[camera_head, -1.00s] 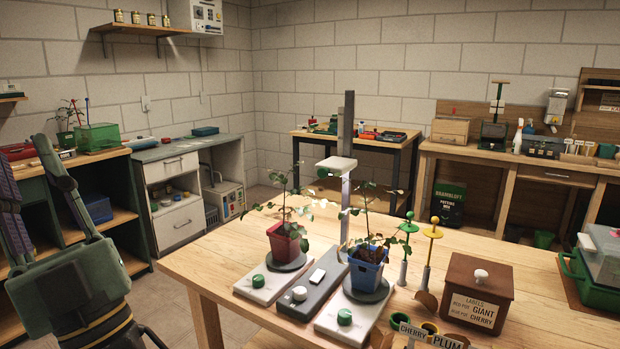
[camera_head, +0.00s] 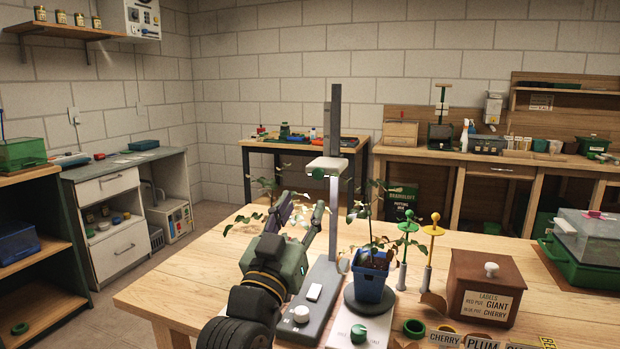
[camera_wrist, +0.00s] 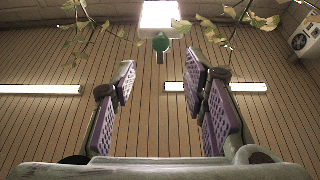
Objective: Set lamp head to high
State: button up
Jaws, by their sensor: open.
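The lamp head (camera_head: 328,165) is a pale block on a tall grey post (camera_head: 333,215), with a green knob on its front; it stands above the table between the plants. In the wrist view the lamp head (camera_wrist: 159,16) is lit from below, with the green knob (camera_wrist: 161,46) hanging at its near edge. My gripper (camera_head: 302,208) is open and empty, pointing up, below and left of the lamp head. In the wrist view its purple-padded fingers (camera_wrist: 160,78) stand apart, with the knob beyond and between them. The grey base (camera_head: 310,298) carries a white knob and a white switch.
A blue pot (camera_head: 371,278) with a plant stands right of the post. My arm hides the red pot; its leaves show beside my gripper. A brown label box (camera_head: 487,290) and yellow and green tools are further right. The table's left front is clear.

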aim_at(317, 175)
jog(key=p+x, duration=0.2)
jog(key=x, duration=0.7)
jog(key=shift+w+r, duration=0.1)
jog(key=shift+w, duration=0.15)
grip_shut()
dwell(0.5)
